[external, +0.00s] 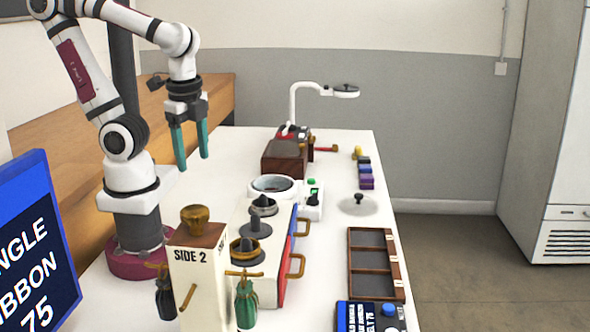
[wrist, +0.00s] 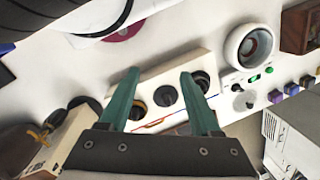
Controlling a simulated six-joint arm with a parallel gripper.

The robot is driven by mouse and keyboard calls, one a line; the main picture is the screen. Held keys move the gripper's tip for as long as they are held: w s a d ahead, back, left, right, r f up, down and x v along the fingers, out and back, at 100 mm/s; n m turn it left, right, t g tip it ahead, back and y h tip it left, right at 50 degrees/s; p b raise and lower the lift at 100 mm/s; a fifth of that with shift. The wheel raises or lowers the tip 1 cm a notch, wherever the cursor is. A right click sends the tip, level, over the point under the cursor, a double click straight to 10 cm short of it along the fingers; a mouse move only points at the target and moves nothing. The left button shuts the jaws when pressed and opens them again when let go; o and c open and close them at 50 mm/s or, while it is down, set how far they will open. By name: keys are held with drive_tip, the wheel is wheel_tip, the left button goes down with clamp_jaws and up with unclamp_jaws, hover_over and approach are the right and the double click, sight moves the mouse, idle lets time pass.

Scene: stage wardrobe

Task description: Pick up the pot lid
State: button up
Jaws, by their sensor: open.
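The pot lid (external: 345,208) is a pale, see-through disc with a dark knob, lying knob up on the white table right of centre in the external view. In the wrist view it seems to be the small grey disc (wrist: 245,103) with a dark knob, right of my fingers. My gripper (external: 193,161) hangs with two green fingers apart and empty, high above the left side of the table and well away from the lid. The fingers also show apart in the wrist view (wrist: 160,74).
A white round-bowled device (external: 272,184) and a long case (external: 281,280) with dark knobs stand left of the lid. Small coloured blocks (external: 366,183) lie behind it; a compartment tray (external: 351,262) lies in front. A white lamp (external: 293,104) stands at the back.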

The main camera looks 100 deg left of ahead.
drive_tip(key=w+a+r+n, duration=0.2)
drive_tip(key=w+r+n, duration=0.1)
drive_tip(key=w, duration=0.4)
drive_tip(key=n, duration=1.6)
hover_over(359, 194)
drive_tip(key=d, duration=0.3)
wheel_tip(359, 194, down, 8)
drive_tip(key=shift+t, duration=0.5)
drive_tip(key=a+f, duration=0.1)
drive_tip(key=f, duration=0.8)
drive_tip(key=a+f, duration=0.1)
drive_tip(key=f, duration=0.4)
drive_tip(key=shift+a+f, duration=0.3)
drive_tip(key=shift+a, duration=0.05)
clamp_jaws()
